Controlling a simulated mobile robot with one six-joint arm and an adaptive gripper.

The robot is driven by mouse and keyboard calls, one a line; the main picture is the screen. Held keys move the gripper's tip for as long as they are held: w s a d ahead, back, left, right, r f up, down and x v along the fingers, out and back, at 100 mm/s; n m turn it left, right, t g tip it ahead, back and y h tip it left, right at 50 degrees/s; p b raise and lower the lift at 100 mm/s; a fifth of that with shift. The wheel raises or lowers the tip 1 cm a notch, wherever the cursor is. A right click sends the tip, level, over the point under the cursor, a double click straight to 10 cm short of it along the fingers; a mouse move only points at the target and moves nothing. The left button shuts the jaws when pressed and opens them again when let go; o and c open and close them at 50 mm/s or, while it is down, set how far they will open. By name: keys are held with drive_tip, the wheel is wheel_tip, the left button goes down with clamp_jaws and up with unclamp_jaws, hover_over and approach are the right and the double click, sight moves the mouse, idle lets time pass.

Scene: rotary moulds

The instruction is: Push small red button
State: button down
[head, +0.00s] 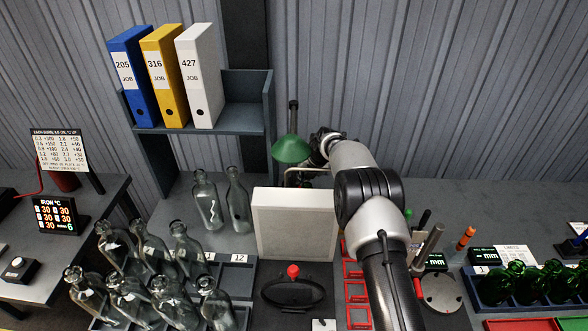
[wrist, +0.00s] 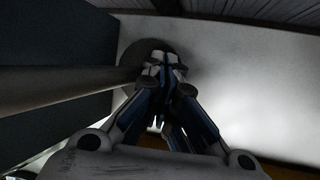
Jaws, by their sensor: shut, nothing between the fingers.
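A small red round piece (head: 293,271) stands on top of a black oval device on the bench, in front of the white panel. It is the only small red button-like thing I can make out, and I cannot tell if it is the button. My arm reaches far back, past the white panel's right side. My gripper's fingers (wrist: 163,65) are shut and empty in the wrist view, with their tips in front of a dark round shape. In the head view the fingertips are hidden behind the panel and lamp. No red shows in the wrist view.
The white panel (head: 294,225) stands upright beside my arm. A green lamp (head: 291,150) is just behind it. Clear bottles (head: 206,205) crowd the left, and green bottles (head: 527,283) stand right. A shelf with binders (head: 165,75) is above. A pale bar (wrist: 70,87) crosses the wrist view's left.

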drive_tip(key=shift+f, duration=0.25)
idle(0.3)
drive_tip(key=shift+r+p, duration=0.75)
drive_tip(key=shift+r, duration=0.1)
wheel_tip(320, 180, up, 6)
drive_tip(key=p, duration=0.5)
idle(0.3)
